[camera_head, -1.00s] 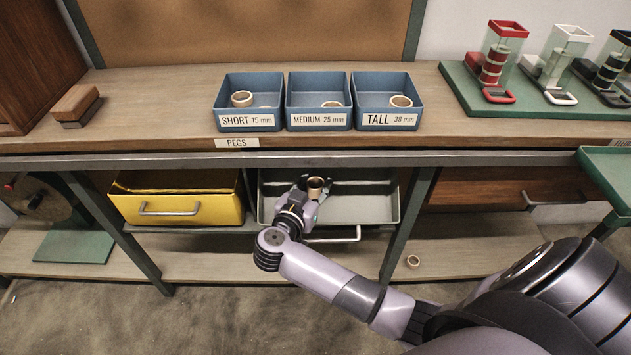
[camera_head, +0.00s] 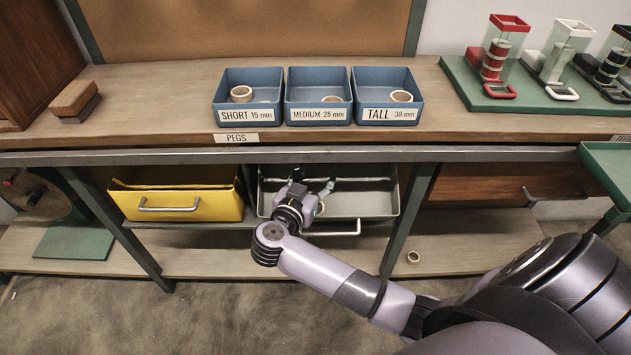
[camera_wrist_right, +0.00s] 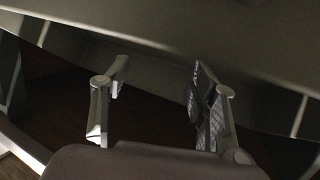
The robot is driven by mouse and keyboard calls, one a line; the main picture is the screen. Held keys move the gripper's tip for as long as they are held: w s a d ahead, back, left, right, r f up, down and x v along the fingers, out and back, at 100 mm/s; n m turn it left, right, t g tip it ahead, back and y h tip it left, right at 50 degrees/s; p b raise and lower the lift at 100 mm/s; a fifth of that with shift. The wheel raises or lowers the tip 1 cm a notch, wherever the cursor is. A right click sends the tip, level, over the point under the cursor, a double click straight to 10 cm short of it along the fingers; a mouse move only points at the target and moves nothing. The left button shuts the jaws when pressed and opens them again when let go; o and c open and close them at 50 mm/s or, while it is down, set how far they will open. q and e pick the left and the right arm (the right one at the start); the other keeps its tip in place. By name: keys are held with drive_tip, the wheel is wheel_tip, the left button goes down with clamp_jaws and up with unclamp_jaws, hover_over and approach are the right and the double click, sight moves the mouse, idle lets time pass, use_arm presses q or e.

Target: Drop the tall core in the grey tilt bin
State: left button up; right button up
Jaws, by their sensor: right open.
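The grey tilt bin (camera_head: 365,203) is tipped open under the bench, right of the yellow bin. My right gripper (camera_head: 313,183) is open over the left part of the grey bin, its fingers spread apart. A tan core (camera_head: 320,208) shows low in the grey bin, just beside the gripper and partly hidden by it. It looks apart from the fingertips. In the right wrist view nothing sits between the open fingers (camera_wrist_right: 158,100), and the core cannot be made out there. My left gripper is out of view.
A yellow bin (camera_head: 190,205) hangs left of the grey bin. Blue trays of cores, including the TALL tray (camera_head: 390,117), stand on the bench above. A small core (camera_head: 413,257) lies on the lower shelf at right. Bench legs (camera_head: 408,220) flank the bins.

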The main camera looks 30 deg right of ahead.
drive_tip(key=p+v, duration=0.1)
drive_tip(key=v, duration=0.3)
drive_tip(key=shift+s+a, duration=0.15)
drive_tip(key=shift+a, duration=0.1)
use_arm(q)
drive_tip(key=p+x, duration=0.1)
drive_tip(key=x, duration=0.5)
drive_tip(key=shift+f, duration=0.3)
use_arm(e)
drive_tip(key=v, duration=0.7)
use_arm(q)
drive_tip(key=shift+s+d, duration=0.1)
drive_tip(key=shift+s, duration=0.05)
